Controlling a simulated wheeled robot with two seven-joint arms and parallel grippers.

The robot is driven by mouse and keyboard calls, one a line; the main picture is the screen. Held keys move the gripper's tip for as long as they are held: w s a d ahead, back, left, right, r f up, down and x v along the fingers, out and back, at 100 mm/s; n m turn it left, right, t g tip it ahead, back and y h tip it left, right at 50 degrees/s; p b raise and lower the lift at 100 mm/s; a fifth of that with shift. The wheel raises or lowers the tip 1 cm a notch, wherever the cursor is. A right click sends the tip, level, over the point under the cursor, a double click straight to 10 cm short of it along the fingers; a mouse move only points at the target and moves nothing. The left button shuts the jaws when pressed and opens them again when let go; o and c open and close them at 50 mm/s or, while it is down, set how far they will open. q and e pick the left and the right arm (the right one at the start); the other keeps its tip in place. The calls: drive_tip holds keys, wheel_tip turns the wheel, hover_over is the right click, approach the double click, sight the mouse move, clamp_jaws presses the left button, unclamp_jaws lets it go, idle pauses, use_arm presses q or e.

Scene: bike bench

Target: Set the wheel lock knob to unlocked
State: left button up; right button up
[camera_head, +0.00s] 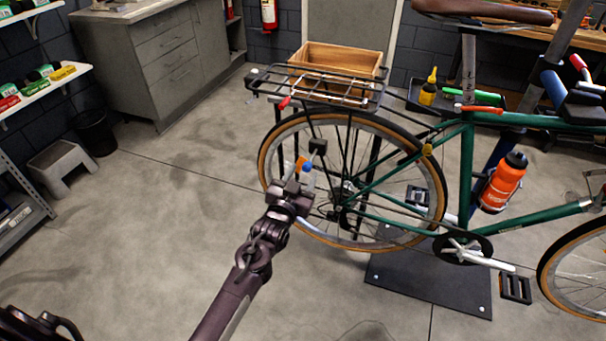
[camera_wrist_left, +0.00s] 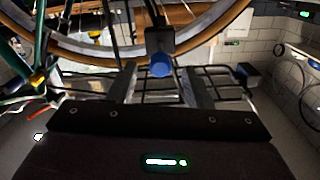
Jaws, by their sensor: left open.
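The wheel lock knob is a small blue knob (camera_head: 307,167) beside the rear wheel (camera_head: 268,150) of the green bicycle. In the left wrist view the blue knob (camera_wrist_left: 160,67) sits on a dark housing (camera_wrist_left: 160,42), in line with the gap between my fingers. My left gripper (camera_head: 303,174) is open, with its fingertips close to the knob. In the left wrist view its two grey fingers (camera_wrist_left: 160,82) stand apart on either side. I cannot tell whether they touch the knob. The knob's setting is not readable.
An orange bottle (camera_head: 502,184) is on the frame. A black stand plate (camera_head: 430,283) lies below. A grey step stool (camera_head: 62,166) stands at left. The floor left of the wheel is clear.

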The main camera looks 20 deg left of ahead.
use_arm(q)
drive_tip(key=s, duration=0.7)
drive_tip(key=shift+a, duration=0.1)
drive_tip(key=s+d+f+g, duration=0.1)
drive_tip(key=s+f+g, duration=0.35)
drive_tip(key=f, duration=0.75)
drive_tip(key=s+f+g, duration=0.2)
drive_tip(key=s+f, duration=0.5)
drive_tip(key=f, duration=0.4)
drive_tip(key=s+d+f+g, duration=0.1)
drive_tip(key=s+f+g, duration=0.3)
drive_tip(key=f, duration=0.8)
drive_tip(key=s+a+f+g, duration=0.1)
drive_tip(key=s+f, duration=0.4)
drive_tip(key=s, duration=0.5)
drive_tip(key=s+a+f+g, duration=0.2)
drive_tip(key=s+f, duration=0.3)
drive_tip(key=s, duration=0.5)
drive_tip(key=s+a+f+g, duration=0.1)
drive_tip(key=s+f+g, duration=0.2)
drive_tip(key=s, duration=0.8)
wheel_tip(320, 180, down, 2)
drive_tip(key=shift+a+f+y, duration=0.2)
drive_tip(key=shift+f+y, duration=0.05)
drive_tip(key=shift+y, duration=0.05)
